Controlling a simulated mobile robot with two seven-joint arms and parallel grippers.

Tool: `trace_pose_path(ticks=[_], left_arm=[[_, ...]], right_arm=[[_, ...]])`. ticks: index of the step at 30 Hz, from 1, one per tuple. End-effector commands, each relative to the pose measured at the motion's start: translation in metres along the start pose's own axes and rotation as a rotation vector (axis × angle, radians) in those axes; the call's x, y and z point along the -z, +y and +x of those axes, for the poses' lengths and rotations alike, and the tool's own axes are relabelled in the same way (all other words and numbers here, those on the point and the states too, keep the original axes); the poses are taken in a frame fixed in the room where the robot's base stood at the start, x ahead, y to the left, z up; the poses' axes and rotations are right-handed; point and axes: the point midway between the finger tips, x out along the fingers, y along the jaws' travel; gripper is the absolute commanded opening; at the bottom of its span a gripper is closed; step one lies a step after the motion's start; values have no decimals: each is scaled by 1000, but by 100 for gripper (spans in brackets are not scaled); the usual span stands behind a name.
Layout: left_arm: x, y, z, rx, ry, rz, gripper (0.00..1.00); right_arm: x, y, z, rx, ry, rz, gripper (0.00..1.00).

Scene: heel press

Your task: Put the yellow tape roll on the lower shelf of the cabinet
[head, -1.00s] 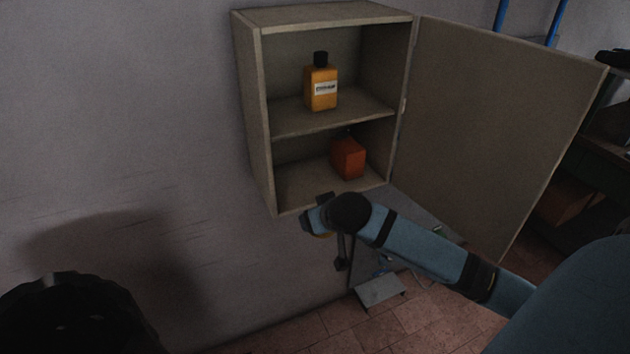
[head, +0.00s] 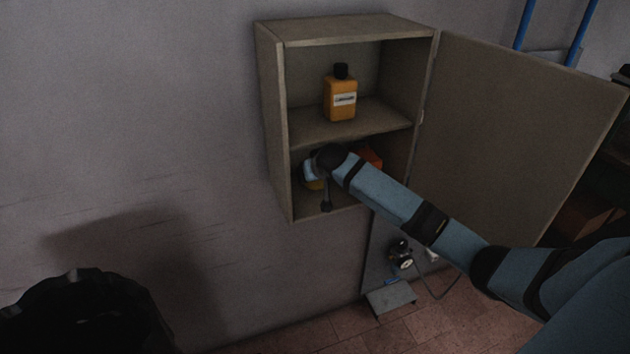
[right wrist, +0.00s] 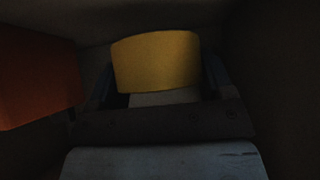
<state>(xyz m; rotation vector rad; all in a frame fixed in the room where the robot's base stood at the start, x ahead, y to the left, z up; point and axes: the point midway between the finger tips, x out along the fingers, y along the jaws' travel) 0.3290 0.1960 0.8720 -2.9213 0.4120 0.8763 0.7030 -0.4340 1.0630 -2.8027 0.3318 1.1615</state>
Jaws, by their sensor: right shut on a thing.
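The cabinet (head: 274,130) is on the wall with its door (head: 510,140) swung open to the right. The yellow tape roll (right wrist: 157,62) is between the fingers of my right gripper (right wrist: 160,80), which is shut on it. In the head view my right gripper (head: 312,176) is inside the lower compartment, and only a sliver of the roll (head: 313,185) shows past my wrist. Whether the roll touches the lower shelf (head: 302,211) cannot be told. My left gripper is not in view.
An orange-red box (head: 369,155) stands on the lower shelf to the right, partly behind my arm; it also shows left of the roll in the wrist view (right wrist: 38,78). A yellow bottle (head: 341,100) stands on the upper shelf. A dark object (head: 80,315) is at the lower left.

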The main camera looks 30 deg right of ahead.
Motion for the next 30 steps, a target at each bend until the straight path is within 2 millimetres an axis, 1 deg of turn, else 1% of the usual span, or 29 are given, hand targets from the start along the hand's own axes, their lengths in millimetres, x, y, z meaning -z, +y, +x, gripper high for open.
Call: trace_pose_path(ticks=[2,9,20,21,23,24,30], left_arm=[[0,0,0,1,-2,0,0],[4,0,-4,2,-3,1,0],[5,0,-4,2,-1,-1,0],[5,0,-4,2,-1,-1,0],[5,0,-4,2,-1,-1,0],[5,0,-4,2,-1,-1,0],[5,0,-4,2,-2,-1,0]], right_arm=[[-3,0,4,0,-2,0,46],[-24,0,24,0,-1,-1,46],[-28,0,27,1,-1,0,46],[-27,0,27,0,-1,0,84],[-27,0,27,0,-1,0,97],[-27,0,27,0,-1,0,100],[-27,0,26,0,0,0,100]])
